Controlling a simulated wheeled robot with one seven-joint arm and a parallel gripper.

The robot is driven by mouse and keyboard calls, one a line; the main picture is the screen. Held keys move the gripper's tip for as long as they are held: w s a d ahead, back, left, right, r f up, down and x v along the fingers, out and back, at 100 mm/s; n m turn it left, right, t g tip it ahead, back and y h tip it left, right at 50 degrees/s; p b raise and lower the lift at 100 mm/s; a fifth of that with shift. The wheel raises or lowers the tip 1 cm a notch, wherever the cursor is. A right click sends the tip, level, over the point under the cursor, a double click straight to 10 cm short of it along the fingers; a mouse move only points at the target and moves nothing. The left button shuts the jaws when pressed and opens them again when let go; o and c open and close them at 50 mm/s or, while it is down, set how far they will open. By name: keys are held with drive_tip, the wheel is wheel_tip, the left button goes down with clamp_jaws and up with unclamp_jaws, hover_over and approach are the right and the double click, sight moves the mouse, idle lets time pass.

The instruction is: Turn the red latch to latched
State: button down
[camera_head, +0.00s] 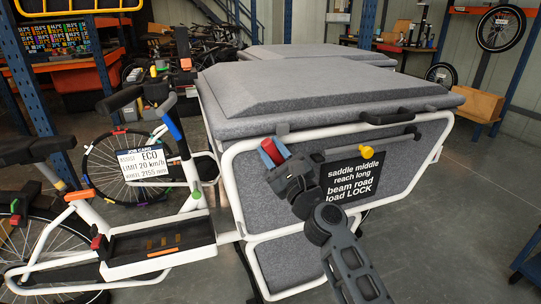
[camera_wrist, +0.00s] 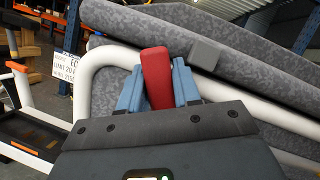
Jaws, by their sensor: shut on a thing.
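The red latch (camera_head: 269,150) is a small red handle near the top left corner of the grey cargo box's (camera_head: 325,85) white tube frame. In the wrist view the red latch (camera_wrist: 156,76) stands nearly upright, leaning slightly, between the blue fingers of my gripper (camera_wrist: 158,88). My gripper (camera_head: 276,152) is shut on it, one finger on each side. The latch's pivot and lower part are hidden by the gripper. A small grey block (camera_wrist: 205,53) sits on the box's lid edge, right of the latch and apart from it.
A black sign (camera_head: 352,174) reads "saddle middle, reach long, beam road, load LOCK". A black handle (camera_head: 388,116) is on the lid edge to the right. The white bike frame (camera_head: 155,255) with a job card (camera_head: 142,162) stands left. Grey floor is open at the right.

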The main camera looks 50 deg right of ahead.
drive_tip(key=shift+f, duration=0.1)
idle(0.3)
drive_tip(key=c, duration=0.9)
unclamp_jaws()
